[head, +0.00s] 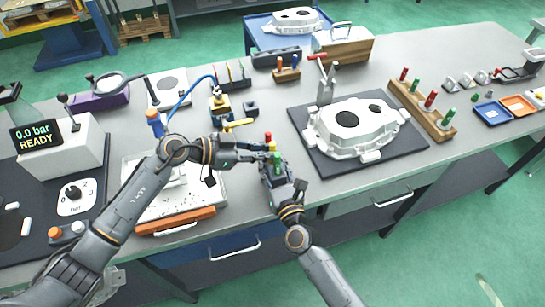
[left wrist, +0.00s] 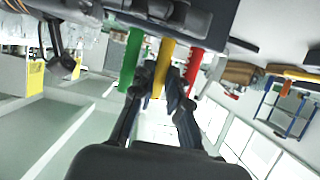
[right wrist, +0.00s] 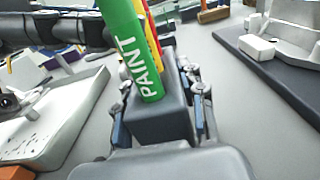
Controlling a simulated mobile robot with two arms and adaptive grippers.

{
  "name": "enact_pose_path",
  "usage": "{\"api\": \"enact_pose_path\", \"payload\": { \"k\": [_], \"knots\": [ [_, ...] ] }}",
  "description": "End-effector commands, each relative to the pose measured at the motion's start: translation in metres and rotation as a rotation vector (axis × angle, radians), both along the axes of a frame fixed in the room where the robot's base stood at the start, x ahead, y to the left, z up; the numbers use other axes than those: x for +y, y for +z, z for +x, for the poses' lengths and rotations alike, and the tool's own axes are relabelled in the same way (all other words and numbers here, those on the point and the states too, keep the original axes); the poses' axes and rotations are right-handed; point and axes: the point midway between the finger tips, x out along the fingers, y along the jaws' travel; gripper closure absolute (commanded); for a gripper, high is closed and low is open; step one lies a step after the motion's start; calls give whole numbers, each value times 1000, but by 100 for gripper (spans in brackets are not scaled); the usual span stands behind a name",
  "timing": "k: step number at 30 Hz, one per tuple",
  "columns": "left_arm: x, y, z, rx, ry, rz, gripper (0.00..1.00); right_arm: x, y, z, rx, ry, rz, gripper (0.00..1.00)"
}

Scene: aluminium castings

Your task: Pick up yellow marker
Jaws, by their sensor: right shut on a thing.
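A dark holder block (right wrist: 165,112) carries a green marker (right wrist: 132,50), a yellow marker (left wrist: 165,60) and a red marker (left wrist: 194,66). My right gripper (right wrist: 163,118) is shut on this block and holds it near the table's front edge. My left gripper (head: 240,150) reaches in from the left beside the markers. In the left wrist view its fingertips lie close around the yellow marker, between the green and red ones. I cannot tell whether they press on it. The yellow marker is largely hidden behind the green one in the right wrist view.
A casting (head: 352,125) lies on a dark mat (head: 305,128) to the right. A wooden rack (head: 432,122) of markers stands farther right. Grey tabletop around the block is partly clear.

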Motion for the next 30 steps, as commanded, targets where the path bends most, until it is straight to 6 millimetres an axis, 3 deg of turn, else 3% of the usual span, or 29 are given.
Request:
{"api": "enact_pose_path", "payload": {
  "k": [12,24,30],
  "knots": [
    [0,6,0,-2,-1,0,100,0,0,0,1,1,0,94],
    [0,79,0,-5,-2,2,100,0,0,0,1,1,0,94],
    [0,98,0,-1,0,-1,100,0,0,0,1,1,0,94]
  ]
}}
